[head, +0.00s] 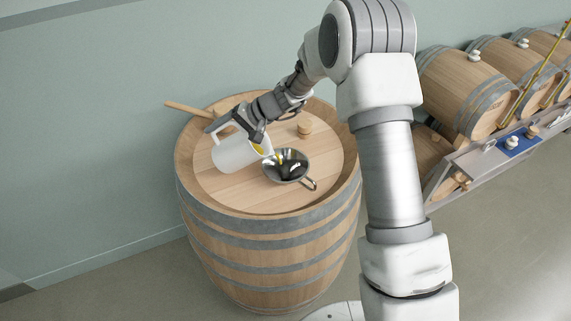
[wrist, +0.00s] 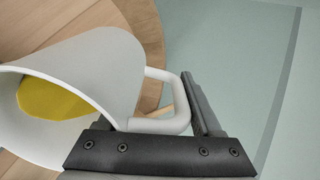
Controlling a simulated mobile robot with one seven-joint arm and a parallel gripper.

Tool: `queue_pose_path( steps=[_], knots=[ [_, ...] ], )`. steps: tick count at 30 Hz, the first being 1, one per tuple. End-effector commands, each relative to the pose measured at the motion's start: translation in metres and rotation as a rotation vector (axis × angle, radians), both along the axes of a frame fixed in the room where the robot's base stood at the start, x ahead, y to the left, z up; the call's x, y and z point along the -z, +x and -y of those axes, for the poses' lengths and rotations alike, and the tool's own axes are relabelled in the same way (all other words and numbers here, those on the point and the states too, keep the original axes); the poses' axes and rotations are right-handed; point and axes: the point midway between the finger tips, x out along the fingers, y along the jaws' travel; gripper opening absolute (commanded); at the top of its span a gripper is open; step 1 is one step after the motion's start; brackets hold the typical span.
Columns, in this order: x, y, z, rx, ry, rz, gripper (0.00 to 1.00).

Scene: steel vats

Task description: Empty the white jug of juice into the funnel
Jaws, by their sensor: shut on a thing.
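The white jug (head: 232,153) is tilted over the barrel top, its mouth toward the metal funnel (head: 287,165). Yellow juice shows at its mouth in the head view, with some yellow just above the funnel's left rim. In the wrist view the jug (wrist: 100,60) lies tipped, with yellow juice (wrist: 50,100) inside. My gripper (head: 251,127) is shut on the jug's handle, which also shows in the wrist view (wrist: 180,105). The funnel is a steel bowl with a small handle, set in the barrel top; its spout is hidden.
The upright barrel (head: 270,245) has a raised rim around its flat top. A mallet (head: 215,120) lies at the top's back left, and a wooden bung (head: 304,128) sits behind the funnel. Several barrels (head: 468,90) lie on a rack at right.

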Motion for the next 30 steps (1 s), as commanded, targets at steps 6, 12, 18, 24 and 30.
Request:
queue_pose_path(
  steps=[6,12,18,24,30],
  knots=[
    [-0.0019,0.0002,0.0000,0.000,0.016,0.004,0.00],
    [-0.0022,0.0000,0.0006,-0.001,0.024,0.006,0.00],
    [-0.0023,-0.0001,0.0016,0.001,0.035,0.007,0.00],
    [-0.0028,0.0000,0.0024,0.000,0.046,0.009,0.00],
    [-0.0031,-0.0002,0.0032,-0.001,0.057,0.010,0.00]
  ],
)
